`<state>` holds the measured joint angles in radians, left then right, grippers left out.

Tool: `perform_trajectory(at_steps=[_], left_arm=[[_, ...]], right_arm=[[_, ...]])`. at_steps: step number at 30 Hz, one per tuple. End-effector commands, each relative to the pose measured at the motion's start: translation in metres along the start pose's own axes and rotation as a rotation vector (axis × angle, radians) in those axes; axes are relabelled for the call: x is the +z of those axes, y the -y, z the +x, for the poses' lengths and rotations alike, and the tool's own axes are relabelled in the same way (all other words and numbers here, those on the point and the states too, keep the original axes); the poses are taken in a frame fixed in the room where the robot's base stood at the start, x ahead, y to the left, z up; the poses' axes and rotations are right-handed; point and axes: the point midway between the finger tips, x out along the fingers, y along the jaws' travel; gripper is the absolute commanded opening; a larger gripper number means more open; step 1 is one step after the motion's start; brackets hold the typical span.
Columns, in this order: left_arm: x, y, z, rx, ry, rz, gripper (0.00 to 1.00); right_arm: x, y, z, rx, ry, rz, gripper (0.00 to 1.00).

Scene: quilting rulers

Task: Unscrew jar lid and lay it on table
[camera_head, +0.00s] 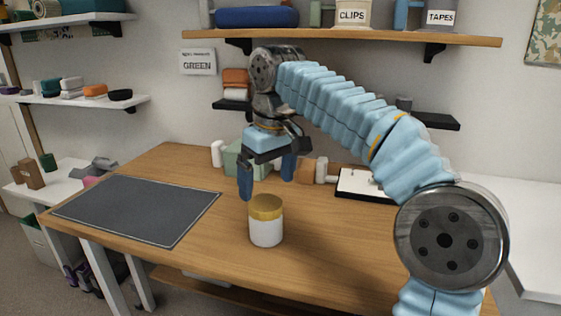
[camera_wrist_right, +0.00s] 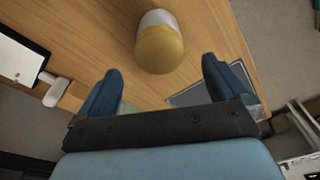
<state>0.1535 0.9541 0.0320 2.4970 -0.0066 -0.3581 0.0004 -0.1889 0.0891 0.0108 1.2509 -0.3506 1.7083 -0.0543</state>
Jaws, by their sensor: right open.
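A white jar (camera_head: 266,232) stands upright on the wooden table (camera_head: 330,250) near its front edge. A gold lid (camera_head: 266,207) sits on top of the jar. My right gripper (camera_head: 267,183) is open and empty, with its blue fingers pointing down, above and behind the jar. In the right wrist view the lid (camera_wrist_right: 159,49) and the white jar (camera_wrist_right: 158,18) show beyond the gap between the open fingertips (camera_wrist_right: 162,70), not between them. My left gripper is in neither view.
A dark grey mat (camera_head: 138,209) lies on the table's left part. A clipboard (camera_head: 362,184), a pale green box (camera_head: 240,160) and small containers stand at the back. A shelf (camera_head: 340,37) hangs above. The table right of the jar is clear.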

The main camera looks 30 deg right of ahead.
Motion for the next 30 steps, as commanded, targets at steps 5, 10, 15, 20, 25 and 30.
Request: perform_trajectory(at_steps=[5,10,15,20,25,30], left_arm=[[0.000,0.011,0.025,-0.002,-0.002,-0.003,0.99],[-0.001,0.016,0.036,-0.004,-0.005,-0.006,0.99],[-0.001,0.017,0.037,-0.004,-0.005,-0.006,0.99],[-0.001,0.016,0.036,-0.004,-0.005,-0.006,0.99],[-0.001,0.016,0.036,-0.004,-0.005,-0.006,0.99],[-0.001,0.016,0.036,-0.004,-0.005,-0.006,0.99]], right_arm=[[-0.005,-0.002,0.039,0.000,-0.003,0.001,1.00],[-0.002,-0.002,0.048,0.000,-0.003,0.001,1.00],[-0.002,-0.002,0.050,0.000,-0.003,0.001,1.00],[-0.002,-0.002,0.049,0.000,-0.003,0.001,1.00],[-0.002,-0.002,0.049,0.000,-0.003,0.001,0.82],[-0.002,-0.002,0.049,0.000,-0.002,0.001,0.56]])
